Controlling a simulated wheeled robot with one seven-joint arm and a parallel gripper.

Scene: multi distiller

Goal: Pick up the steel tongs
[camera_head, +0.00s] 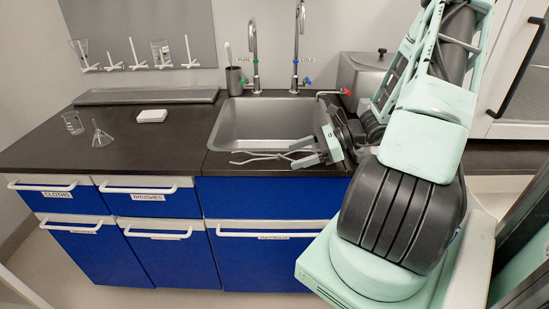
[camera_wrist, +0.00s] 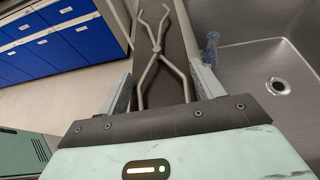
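The steel tongs (camera_head: 262,156) lie on the dark counter's front strip, just in front of the sink. In the wrist view the tongs (camera_wrist: 158,45) stretch away from my gripper (camera_wrist: 160,74), with their crossing point beyond the fingertips. My gripper (camera_head: 301,152) is open, low over the counter at the right end of the tongs. The two handle arms of the tongs lie between my spread fingers, with a gap visible on each side. The near handle ends are hidden behind the gripper body.
The sink basin (camera_head: 262,132) is directly behind the tongs, with two taps at its back. A beaker (camera_head: 73,123), a glass funnel (camera_head: 101,137) and a white block (camera_head: 152,116) stand on the left counter. Blue drawers (camera_head: 150,203) are below the front edge.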

